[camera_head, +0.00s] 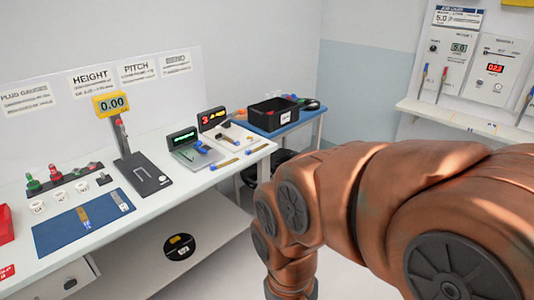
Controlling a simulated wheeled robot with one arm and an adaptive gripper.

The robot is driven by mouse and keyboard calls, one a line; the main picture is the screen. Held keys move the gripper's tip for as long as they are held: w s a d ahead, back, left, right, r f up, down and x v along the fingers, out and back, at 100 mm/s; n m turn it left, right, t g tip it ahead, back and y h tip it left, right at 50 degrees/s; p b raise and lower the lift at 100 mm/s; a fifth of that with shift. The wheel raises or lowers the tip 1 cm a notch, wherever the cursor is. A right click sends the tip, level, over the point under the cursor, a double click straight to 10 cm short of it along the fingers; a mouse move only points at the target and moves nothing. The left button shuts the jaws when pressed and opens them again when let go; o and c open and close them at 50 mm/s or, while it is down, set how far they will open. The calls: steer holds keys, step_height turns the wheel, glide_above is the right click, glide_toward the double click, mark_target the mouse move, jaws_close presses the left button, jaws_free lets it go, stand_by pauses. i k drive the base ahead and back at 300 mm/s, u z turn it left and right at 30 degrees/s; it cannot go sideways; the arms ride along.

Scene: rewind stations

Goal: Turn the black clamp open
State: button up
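I cannot make out for sure which part is the black clamp. A height gauge (118,135) with a yellow 0.00 display (111,104), a red-topped post and a dark base (143,172) stands on the white bench (215,178). Small dark parts show on its post, too small to tell apart. My copper-coloured arm fills the right and lower middle of the view and bends down past the bottom edge. My gripper is out of view, so its state and hold are hidden.
A blue mat (65,232) with gauges lies at the bench's front left. Digital readouts (184,138) sit to the right. A black bin (273,113) stands on a blue table beyond. A round black-and-yellow object (180,247) lies below the bench.

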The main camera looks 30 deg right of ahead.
mark_target(218, 137)
steer(key=z, duration=1.6)
steer(key=i, duration=1)
steer(key=u, duration=1.65)
